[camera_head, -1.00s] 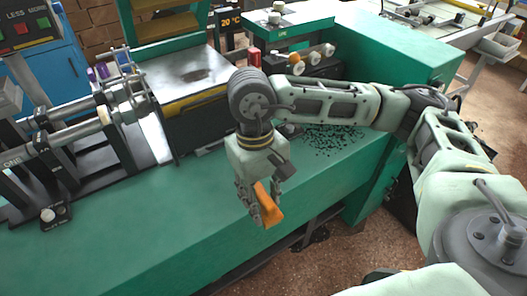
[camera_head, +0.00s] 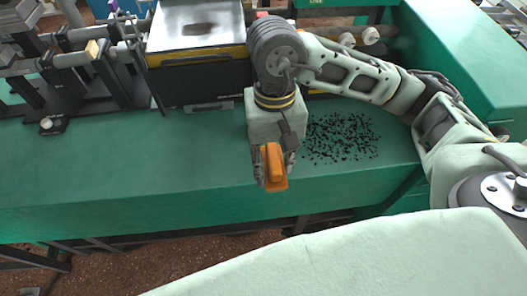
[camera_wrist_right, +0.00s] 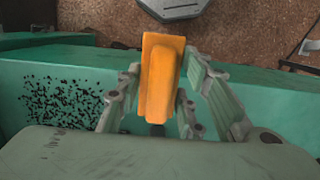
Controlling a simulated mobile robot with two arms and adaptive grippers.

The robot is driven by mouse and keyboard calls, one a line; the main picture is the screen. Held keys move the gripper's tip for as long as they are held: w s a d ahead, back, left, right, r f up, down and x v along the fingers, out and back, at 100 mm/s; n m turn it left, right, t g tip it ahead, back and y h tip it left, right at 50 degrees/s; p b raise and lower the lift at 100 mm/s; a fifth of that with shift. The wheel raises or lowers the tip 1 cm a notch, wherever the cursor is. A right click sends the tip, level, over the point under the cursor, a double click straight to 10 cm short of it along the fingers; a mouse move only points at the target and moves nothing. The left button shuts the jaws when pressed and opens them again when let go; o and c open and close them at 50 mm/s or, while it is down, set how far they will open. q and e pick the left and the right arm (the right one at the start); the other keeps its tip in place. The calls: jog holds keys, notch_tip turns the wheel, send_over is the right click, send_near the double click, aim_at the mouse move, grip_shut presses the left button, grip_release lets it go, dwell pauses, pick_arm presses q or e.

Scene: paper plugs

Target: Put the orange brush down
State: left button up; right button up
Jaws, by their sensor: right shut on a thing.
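The orange brush (camera_head: 273,168) is in my right gripper (camera_head: 274,172), which is shut on it. In the head view the brush hangs at the fingertips, in front of the green bench (camera_head: 130,170) near its front edge. In the right wrist view the orange brush (camera_wrist_right: 160,75) stands between the two fingers of the right gripper (camera_wrist_right: 158,92). Its bristles are not clearly visible. Whether the brush touches the bench cannot be told. My left gripper is not in view.
Black bits (camera_head: 342,137) lie scattered on the bench to the right of the gripper. A machine with a metal plate (camera_head: 196,24) stands behind. Rods and clamps (camera_head: 85,58) are at the back left.

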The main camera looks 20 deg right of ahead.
jog(key=shift+w+f, duration=0.1)
jog(key=shift+w, duration=0.15)
jog(key=w+f, duration=0.2)
jog(key=w, duration=0.1)
jog(key=w+a+f+p, duration=0.1)
jog(key=w+f, duration=0.1)
jog(key=w, duration=0.2)
jog(key=w+f+p, duration=0.1)
jog(key=w+f, duration=0.1)
jog(key=w, duration=0.1)
jog(key=shift+w+a+f, duration=0.2)
jog(key=shift+w+a, duration=0.15)
jog(key=shift+a, duration=0.05)
jog(key=shift+w+f, duration=0.2)
notch_tip(320, 180, down, 3)
jog(key=shift+f+p, duration=0.1)
jog(key=shift+p, duration=0.65)
jog(key=shift+f, duration=0.35)
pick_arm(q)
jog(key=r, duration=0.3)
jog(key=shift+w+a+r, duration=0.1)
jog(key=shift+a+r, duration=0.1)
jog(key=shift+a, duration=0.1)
